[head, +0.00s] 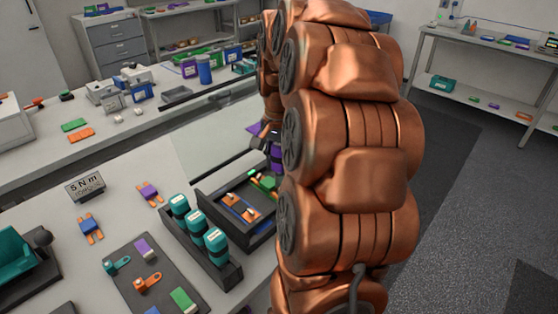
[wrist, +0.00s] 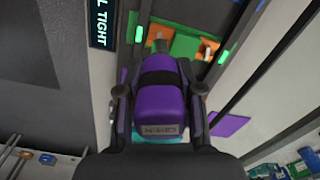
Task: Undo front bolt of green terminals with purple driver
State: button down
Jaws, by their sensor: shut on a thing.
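The purple driver (wrist: 163,105) fills the middle of the wrist view, with a finger of my gripper (wrist: 160,92) on each side; the gripper is shut on it. A grey end of the driver shows at its top, beside the green terminal block (wrist: 186,46) and an orange piece. Whether its tip touches a bolt is hidden. In the head view the driver (head: 277,157) stands above the far end of the dark tray, largely hidden by my arm. The green terminals (head: 266,181) lie in that tray, partly behind the arm. The front bolt cannot be made out.
The dark tray (head: 208,195) also holds orange terminals (head: 231,201). Teal drivers (head: 197,224) stand in a rack left of it. A "5 N m" sign (head: 86,186) and a dark mat (head: 125,262) with small parts share the bench. A purple patch (wrist: 229,124) lies right of the driver.

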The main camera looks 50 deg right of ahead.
jog(key=shift+f, duration=0.1)
jog(key=shift+f+b, duration=0.4)
jog(key=shift+b, duration=0.1)
jog(key=shift+f+b, duration=0.25)
jog(key=shift+b, duration=0.05)
dwell(0.4)
dwell(0.5)
